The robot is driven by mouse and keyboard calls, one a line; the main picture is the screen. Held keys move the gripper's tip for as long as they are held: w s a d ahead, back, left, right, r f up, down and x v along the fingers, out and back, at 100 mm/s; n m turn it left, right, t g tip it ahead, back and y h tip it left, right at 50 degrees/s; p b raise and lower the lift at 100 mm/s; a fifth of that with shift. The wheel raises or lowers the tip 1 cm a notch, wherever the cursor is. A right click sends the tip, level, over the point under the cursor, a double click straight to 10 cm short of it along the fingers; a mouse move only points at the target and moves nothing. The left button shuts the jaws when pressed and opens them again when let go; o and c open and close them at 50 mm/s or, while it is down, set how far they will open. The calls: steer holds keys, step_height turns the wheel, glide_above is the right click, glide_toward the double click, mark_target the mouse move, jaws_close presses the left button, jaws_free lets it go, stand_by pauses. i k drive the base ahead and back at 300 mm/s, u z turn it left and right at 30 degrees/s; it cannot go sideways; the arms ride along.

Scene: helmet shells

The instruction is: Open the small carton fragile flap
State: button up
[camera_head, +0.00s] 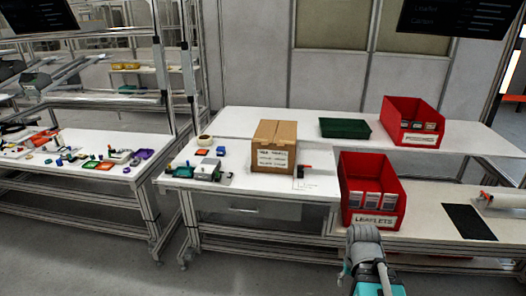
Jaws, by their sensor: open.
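A small brown carton (283,133) stands upright on the white table, left of the red bins. Its top flaps look shut, with a seam running from front to back. A white label (272,159) with dark lettering, too small to read, is on its front. Part of my arm (366,262), grey and teal, shows at the bottom, right of and well short of the carton. My gripper's fingers do not show, and nothing of mine touches the carton.
A red bin (352,213) marked leaflets stands right of the carton, and another red bin (391,112) stands behind it. A green tray (345,128) lies at the back. Small parts and a tape roll (204,141) lie left of the carton.

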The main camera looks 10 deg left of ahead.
mark_target(265, 130)
steer(key=k, duration=0.3)
steer(key=u, duration=0.3)
steer(key=i, duration=1.35)
steer(key=z, duration=0.25)
